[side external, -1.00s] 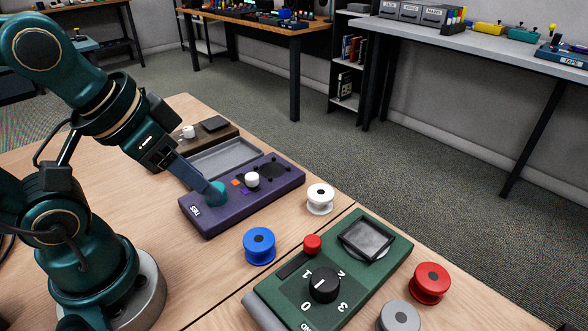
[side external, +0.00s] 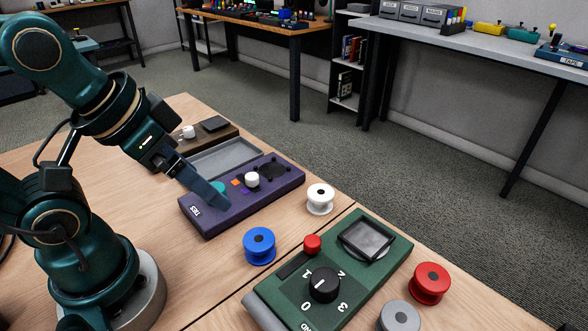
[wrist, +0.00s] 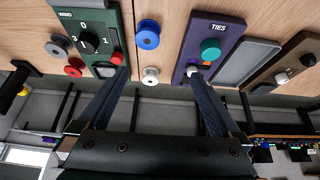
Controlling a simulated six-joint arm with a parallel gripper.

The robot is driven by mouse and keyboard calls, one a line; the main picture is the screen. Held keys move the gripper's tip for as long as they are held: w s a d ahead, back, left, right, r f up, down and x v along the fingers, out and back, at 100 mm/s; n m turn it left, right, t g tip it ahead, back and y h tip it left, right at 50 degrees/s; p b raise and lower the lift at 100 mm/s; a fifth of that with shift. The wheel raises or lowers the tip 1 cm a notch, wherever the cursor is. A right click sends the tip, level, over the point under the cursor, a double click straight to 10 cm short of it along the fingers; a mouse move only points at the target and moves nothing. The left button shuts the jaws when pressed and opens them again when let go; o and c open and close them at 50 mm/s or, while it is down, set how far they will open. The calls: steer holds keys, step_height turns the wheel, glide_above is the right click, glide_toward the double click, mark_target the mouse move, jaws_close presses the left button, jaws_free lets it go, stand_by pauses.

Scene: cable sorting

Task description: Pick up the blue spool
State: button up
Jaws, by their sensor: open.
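The blue spool (side external: 259,245) stands on the wooden table between the purple box and the green box. It also shows in the wrist view (wrist: 148,35), near the top, beyond and between the fingertips. My gripper (side external: 208,197) is above the purple box, up and to the left of the spool in the side view. In the wrist view my gripper (wrist: 158,75) is open, with its two fingers wide apart and nothing between them. The gripper and the spool are apart.
The purple box (side external: 280,186) has a teal knob (wrist: 210,48) and a white knob. The green box (side external: 392,262) carries a black dial, a red button and a tray. White (side external: 320,199), red (side external: 431,283) and grey (side external: 399,317) spools stand nearby. Bare table lies left of the blue spool.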

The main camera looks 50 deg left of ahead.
steer(key=n, duration=0.2)
steer(key=n+g, duration=0.4)
steer(key=n, duration=0.4)
glide_above(259, 239)
steer(key=f, duration=0.3)
steer(key=a+f, duration=0.1)
steer(key=f, duration=0.1)
steer(key=shift+w+f, duration=0.2)
steer(key=shift+w, duration=0.15)
steer(key=f, duration=0.2)
steer(key=f+g, duration=0.1)
steer(key=shift+s+d+f, duration=0.1)
steer(key=shift+d+f, duration=0.25)
steer(key=shift+d, duration=0.05)
steer(key=shift+s+f+g, duration=0.2)
steer(key=shift+f+g, duration=0.1)
steer(key=shift+f, duration=2.6)
steer(key=c, duration=1.4)
steer(key=shift+c, duration=0.2)
